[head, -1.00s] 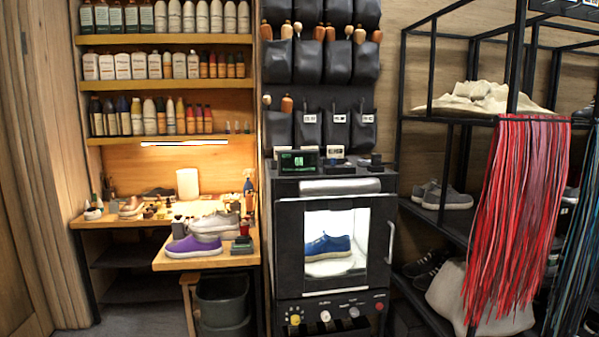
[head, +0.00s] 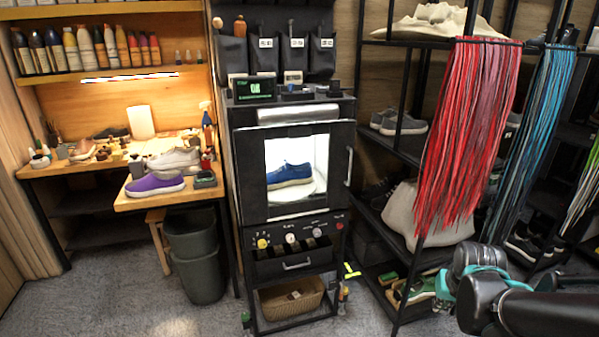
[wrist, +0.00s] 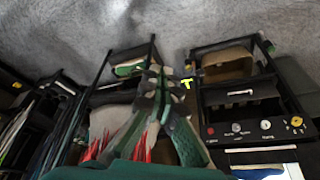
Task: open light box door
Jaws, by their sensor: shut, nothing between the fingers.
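The light box (head: 240,150) is a black cabinet with a lit window in its front. Its door (head: 250,180) looks shut, with a vertical silver handle (head: 349,167) on the right edge. A blue sneaker (head: 290,173) stands inside behind the window. My arm enters at the lower right of the head view, low and to the right of the light box, apart from the handle. In the wrist view, my gripper (wrist: 156,74) is shut and empty, its green and grey fingers meeting at the tips. The box's control panel (wrist: 250,130) shows upside down at the right there.
A black shelf rack (head: 400,150) with red cords (head: 470,140) and blue cords (head: 545,120) stands right of the box. Below the box is a basket (head: 290,300). Floor in front is clear.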

